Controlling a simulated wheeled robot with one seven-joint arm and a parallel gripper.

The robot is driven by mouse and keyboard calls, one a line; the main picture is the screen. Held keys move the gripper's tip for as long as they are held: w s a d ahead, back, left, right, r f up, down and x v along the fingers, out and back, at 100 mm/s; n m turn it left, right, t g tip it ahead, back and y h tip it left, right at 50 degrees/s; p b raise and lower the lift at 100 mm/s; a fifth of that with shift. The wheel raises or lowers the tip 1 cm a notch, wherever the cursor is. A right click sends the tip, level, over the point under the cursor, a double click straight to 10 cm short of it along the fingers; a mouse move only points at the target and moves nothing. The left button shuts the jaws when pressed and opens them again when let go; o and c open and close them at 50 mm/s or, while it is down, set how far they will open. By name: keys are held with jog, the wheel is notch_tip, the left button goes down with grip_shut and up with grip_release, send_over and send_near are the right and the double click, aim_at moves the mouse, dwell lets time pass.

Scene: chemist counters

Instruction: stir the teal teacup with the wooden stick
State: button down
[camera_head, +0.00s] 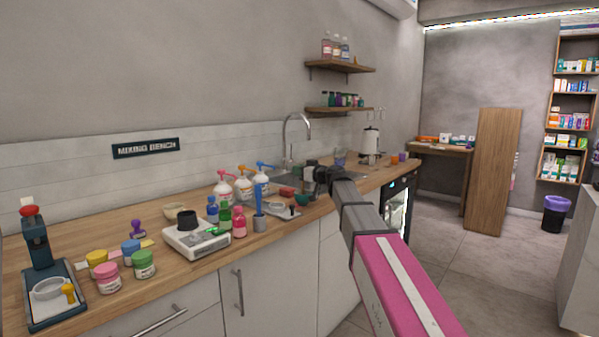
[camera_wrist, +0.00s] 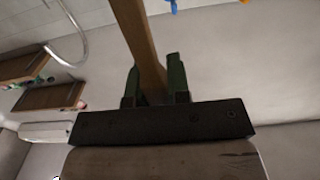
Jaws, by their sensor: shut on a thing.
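My gripper (camera_wrist: 154,80) is shut on the wooden stick (camera_wrist: 139,35), which stands out between the two green fingers in the wrist view. In the head view my gripper (camera_head: 314,178) is above the counter, in front of the sink, and the stick cannot be made out there. A small teal shape (camera_head: 304,199), seemingly the teal teacup, shows on the counter just below and left of my gripper. It is small and partly hidden, so its contents cannot be seen. The teacup is not visible in the wrist view.
The wooden counter (camera_head: 160,270) carries a white scale (camera_head: 196,238), pump bottles (camera_head: 262,180), a red bowl (camera_head: 287,192) and several colored jars to the left. A curved tap (camera_head: 297,120) stands behind my gripper. Floor is open at right.

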jog(key=shift+r, duration=2.7)
